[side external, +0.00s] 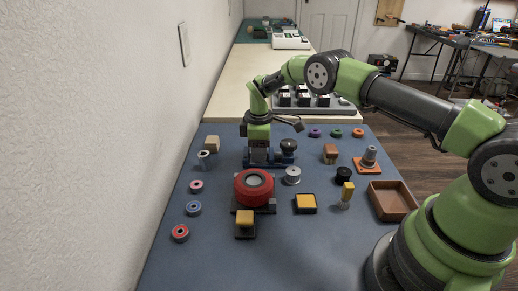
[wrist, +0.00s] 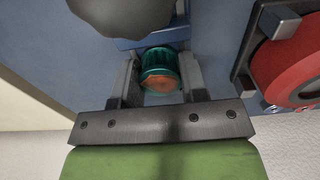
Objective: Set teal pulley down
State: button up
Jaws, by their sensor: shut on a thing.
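The teal pulley (wrist: 158,62), with an orange-brown end face, sits between the two fingers of my gripper (wrist: 157,78) in the wrist view. The fingers are shut on its sides. In the side external view my gripper (side external: 257,150) points down at the blue fixture (side external: 279,162) with a dark knob, behind the red round part. The pulley cannot be made out there. The blue fixture also shows just beyond the pulley in the wrist view (wrist: 140,43). I cannot tell whether the pulley touches it.
A red round part (side external: 254,185) on a dark base stands close in front of my gripper. A silver pulley (side external: 292,175) is at its right. Yellow-topped blocks (side external: 305,202), several small rings and a brown tray (side external: 391,201) lie around. Some blue mat at front is clear.

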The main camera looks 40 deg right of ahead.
jog(key=o, duration=0.9)
jog(key=shift+f, duration=0.1)
jog(key=shift+o, duration=0.2)
